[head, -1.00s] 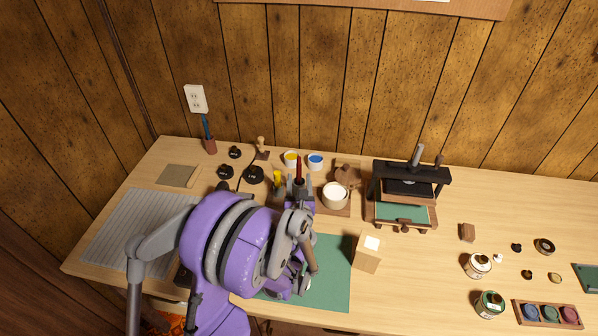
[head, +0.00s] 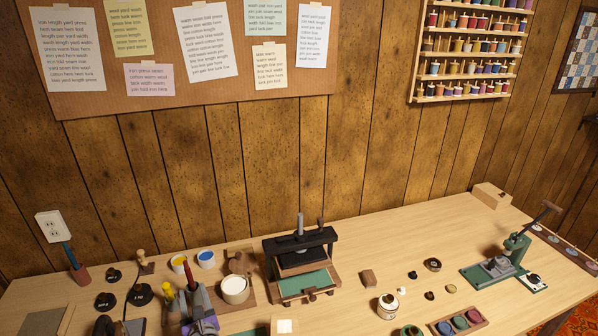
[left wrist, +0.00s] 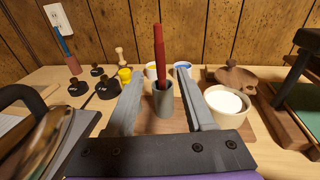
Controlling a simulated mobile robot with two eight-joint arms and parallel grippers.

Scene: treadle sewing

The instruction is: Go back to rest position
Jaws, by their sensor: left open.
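My left gripper (head: 189,302) shows at the bottom left of the head view, over the workbench (head: 365,260). In the left wrist view its two grey fingers (left wrist: 160,88) are apart, with nothing clamped between them. A grey cup (left wrist: 163,102) holding an upright red-handled tool (left wrist: 159,55) shows between the fingers in that view. I cannot tell whether the cup stands between them or just beyond. My right gripper is not in view.
A white pot (head: 235,289) stands right of my left gripper. A black press (head: 300,262) stands behind it to the right. Paint pots, black weights and a blue brush in a holder (head: 79,270) are at left. A green hand machine (head: 512,255) is at right.

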